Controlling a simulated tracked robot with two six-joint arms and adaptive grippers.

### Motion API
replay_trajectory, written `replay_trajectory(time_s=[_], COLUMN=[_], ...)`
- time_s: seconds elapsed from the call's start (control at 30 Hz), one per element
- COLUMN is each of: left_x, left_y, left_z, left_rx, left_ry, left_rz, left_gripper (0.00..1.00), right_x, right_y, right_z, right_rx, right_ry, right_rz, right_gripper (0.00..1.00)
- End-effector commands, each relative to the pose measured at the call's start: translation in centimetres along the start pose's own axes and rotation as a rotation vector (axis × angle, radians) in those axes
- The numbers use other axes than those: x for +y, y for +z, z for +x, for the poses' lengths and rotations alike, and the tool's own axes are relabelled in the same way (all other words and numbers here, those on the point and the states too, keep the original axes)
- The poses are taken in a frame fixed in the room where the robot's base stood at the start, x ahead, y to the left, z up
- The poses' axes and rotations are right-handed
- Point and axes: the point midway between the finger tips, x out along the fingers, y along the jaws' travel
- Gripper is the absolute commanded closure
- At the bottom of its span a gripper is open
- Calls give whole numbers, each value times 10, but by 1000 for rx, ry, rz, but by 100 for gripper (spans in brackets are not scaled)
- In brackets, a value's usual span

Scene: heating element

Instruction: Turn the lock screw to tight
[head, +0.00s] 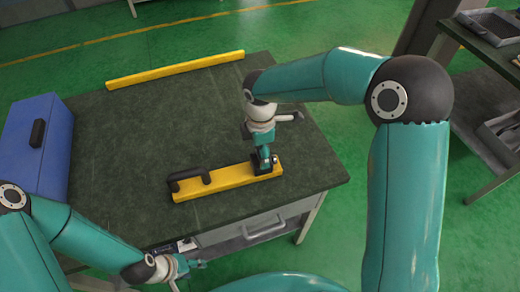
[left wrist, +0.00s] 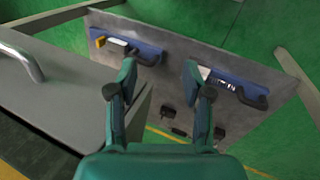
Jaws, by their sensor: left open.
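A yellow bar-shaped fixture (head: 228,182) lies on the dark table near its front edge. It carries a black handle-like part (head: 190,179) at its left end and a small black bracket at its right end. My right gripper (head: 264,158) points down at that bracket; its fingers are small and partly hidden, so I cannot tell whether they touch. I cannot make out the lock screw itself. My left gripper (head: 192,266) is low, in front of the table edge. In the left wrist view the left gripper (left wrist: 160,90) is open with nothing between its fingers.
A blue toolbox (head: 28,140) stands at the table's left. A yellow rail (head: 177,69) runs along the back. A drawer handle (head: 262,229) is below the front edge. The left wrist view shows a grey shelf (left wrist: 160,75) with blue-and-black tools (left wrist: 240,87). The table's middle is clear.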

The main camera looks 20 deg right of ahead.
Motion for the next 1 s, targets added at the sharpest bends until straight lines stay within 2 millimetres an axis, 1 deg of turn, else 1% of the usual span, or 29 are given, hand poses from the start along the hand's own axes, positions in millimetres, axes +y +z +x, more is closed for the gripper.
replay_trajectory(time_s=[0.07, 0.17, 0.2, 0.43, 0.77, 1.0], left_x=[0, 0, 0, 0, -1, -3], left_y=[0, 0, 0, 0, 0, 0], left_z=[0, 0, 0, 0, 2, 9], left_rx=[0, 0, 0, 0, 0, 0], left_ry=[0, 0, 0, 0, 0, 0], left_rz=[0, 0, 0, 0, 0, 0], left_gripper=[50, 50, 50, 50, 50, 50], right_x=[0, 0, 0, 0, 1, 1], right_y=[0, 0, 0, 0, 0, -1], right_z=[0, 0, 0, 0, 0, 0], right_rx=[0, 0, 0, 0, 1, 2], right_ry=[0, 0, 0, 0, 2, 4], right_rz=[0, 0, 0, 0, 35, 156], right_gripper=[29, 44, 51, 89, 89, 89])
